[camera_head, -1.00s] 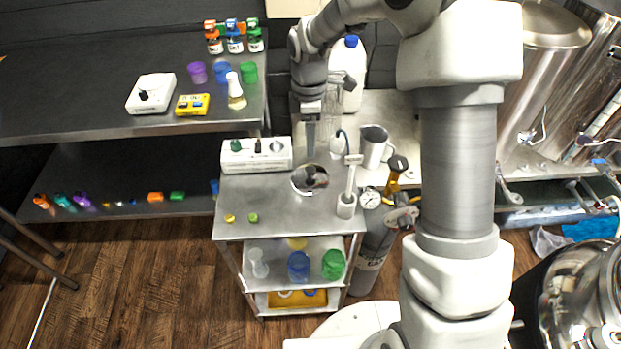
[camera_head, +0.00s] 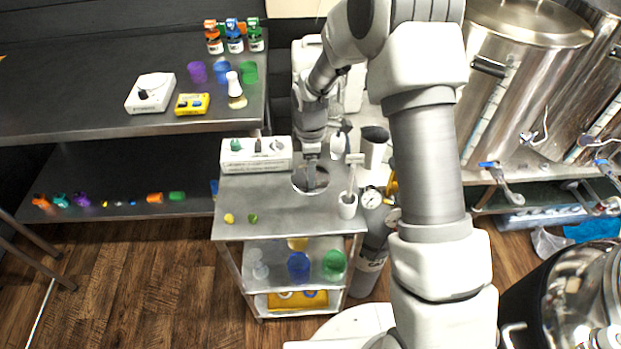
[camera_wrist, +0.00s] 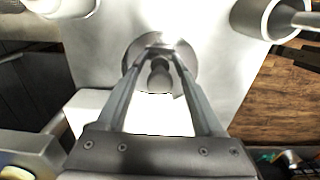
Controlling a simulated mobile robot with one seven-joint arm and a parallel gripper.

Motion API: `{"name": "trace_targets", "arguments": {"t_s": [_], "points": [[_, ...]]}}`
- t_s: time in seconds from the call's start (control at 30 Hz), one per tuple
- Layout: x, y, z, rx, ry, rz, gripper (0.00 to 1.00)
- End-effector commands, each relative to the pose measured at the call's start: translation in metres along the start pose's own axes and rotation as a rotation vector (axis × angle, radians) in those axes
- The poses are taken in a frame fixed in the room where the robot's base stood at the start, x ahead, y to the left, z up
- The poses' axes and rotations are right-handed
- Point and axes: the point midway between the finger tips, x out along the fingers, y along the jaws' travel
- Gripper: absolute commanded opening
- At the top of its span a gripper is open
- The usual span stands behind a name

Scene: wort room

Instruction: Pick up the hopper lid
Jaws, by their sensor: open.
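The hopper lid (camera_head: 299,185) is a round, shiny steel disc on the top of the small steel cart (camera_head: 270,205). It also shows in the wrist view (camera_wrist: 184,62), with a dark knob (camera_wrist: 159,76) standing up from it. My gripper (camera_head: 311,175) points down over the lid in the head view and hides part of it. In the wrist view my gripper (camera_wrist: 161,52) has its two fingers on either side of the knob. The jaws are open and hold nothing. I cannot tell whether the fingers touch the knob or lid.
A white box with knobs (camera_head: 240,160) stands left of the lid. A white holder with a brush (camera_head: 347,207) stands close on the right. Small yellow (camera_head: 229,218) and green pieces lie at the front left.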

Motion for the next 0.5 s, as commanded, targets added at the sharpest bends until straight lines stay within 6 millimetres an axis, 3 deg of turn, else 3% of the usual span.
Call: {"name": "trace_targets", "arguments": {"t_s": [0.1,0.4,0.47,0.5], "points": [[-0.0004,0.0,0.0,0.0,0.0,0.0,0.65],[-0.0007,0.0001,0.0,0.0,0.0,0.0,0.11],[-0.0007,0.0001,0.0,0.0,0.0,0.0,0.01],[-0.0007,0.0001,0.0,0.0,0.0,0.0,0.0]]}}
